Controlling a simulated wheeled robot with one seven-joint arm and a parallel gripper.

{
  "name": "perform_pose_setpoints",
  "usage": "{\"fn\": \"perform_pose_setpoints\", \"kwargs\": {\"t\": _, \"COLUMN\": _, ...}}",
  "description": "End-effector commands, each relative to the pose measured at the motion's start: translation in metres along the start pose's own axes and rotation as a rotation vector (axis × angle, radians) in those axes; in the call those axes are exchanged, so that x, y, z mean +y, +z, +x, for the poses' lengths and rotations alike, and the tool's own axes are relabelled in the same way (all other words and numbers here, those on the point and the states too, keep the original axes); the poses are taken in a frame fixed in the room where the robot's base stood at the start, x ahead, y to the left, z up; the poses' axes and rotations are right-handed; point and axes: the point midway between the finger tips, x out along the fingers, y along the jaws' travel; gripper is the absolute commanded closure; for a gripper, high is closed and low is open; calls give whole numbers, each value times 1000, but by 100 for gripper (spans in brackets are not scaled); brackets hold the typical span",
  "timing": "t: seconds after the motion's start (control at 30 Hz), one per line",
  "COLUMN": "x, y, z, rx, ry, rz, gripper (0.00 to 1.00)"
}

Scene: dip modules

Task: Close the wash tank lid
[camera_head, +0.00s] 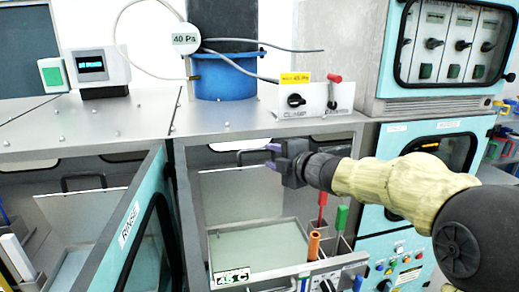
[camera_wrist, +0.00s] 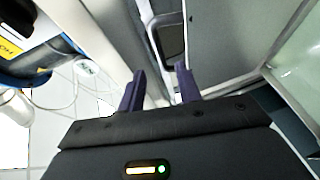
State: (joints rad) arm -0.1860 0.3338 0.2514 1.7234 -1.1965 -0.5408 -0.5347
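The wash tank lid (camera_head: 218,190) appears to be the pale grey panel standing upright at the back of the middle bay, behind the open tank (camera_head: 262,245) with a "45 C" label. No wash label is readable. The lid has a dark bar handle (camera_head: 243,152) near its top. My gripper (camera_head: 272,156) is beside the handle's right end. In the wrist view my gripper (camera_wrist: 160,72) has its purple fingers apart, with the handle ahead of the gap; contact is not visible.
A teal-framed door (camera_head: 128,220) marked "RINSE" stands open at the left. Red, orange and green handled tools (camera_head: 322,210) stand at the tank's right. A blue bucket (camera_head: 225,80) and a clamp box (camera_head: 305,101) sit on the top above.

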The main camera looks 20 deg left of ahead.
Motion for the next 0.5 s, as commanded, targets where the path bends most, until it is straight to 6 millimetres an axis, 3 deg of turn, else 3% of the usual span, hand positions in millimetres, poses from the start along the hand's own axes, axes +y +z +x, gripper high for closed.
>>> {"fn": "perform_pose_setpoints", "kwargs": {"t": 0.3, "x": 2, "y": 0, "z": 50, "rx": 1, "ry": -1, "rz": 0, "gripper": 66}}
{"fn": "perform_pose_setpoints", "kwargs": {"t": 0.5, "x": 0, "y": 0, "z": 64, "rx": 0, "ry": 0, "rz": 1, "gripper": 66}}
